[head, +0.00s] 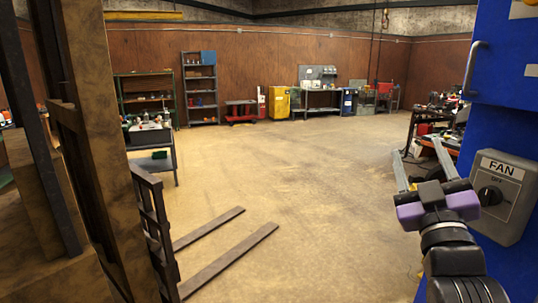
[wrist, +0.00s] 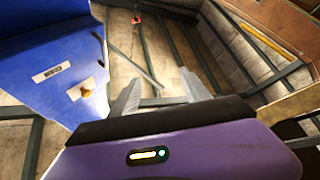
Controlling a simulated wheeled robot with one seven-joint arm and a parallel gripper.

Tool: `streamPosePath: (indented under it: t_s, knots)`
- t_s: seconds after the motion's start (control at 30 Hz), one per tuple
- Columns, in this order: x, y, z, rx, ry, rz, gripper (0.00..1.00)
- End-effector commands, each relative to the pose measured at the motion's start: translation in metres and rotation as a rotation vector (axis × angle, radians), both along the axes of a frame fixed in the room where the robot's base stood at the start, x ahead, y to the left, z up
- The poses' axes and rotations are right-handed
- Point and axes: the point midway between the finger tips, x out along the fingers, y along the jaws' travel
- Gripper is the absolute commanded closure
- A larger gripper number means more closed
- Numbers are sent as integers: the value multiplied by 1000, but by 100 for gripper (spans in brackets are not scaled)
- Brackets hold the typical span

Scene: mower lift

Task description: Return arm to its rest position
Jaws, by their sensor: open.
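My gripper (head: 420,160) is at the right of the head view, with its two pale fingers spread apart and nothing between them. It points up and away, just left of the grey FAN switch box (head: 497,196) on a blue cabinet (head: 512,130). In the wrist view my gripper (wrist: 160,92) is also open and empty. There the blue cabinet (wrist: 60,75) fills the left side, and the ceiling beams show beyond the fingers.
A forklift mast (head: 88,130) with two forks (head: 225,262) low over the floor stands at the left. A cluttered workbench (head: 440,125) is behind my gripper at the right. Shelves (head: 199,88) and a yellow cabinet (head: 278,102) line the far wall. The middle floor is clear.

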Motion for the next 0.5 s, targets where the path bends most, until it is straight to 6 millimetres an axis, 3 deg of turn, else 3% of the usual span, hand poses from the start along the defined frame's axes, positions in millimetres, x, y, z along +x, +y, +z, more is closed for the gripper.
streamPosePath:
  t_s: [0.03,0.2,0.5]
  knots:
    - [-10,6,-27,34,10,29,45]
    - [-51,21,-92,148,19,114,45]
    - [-138,42,-188,334,69,218,45]
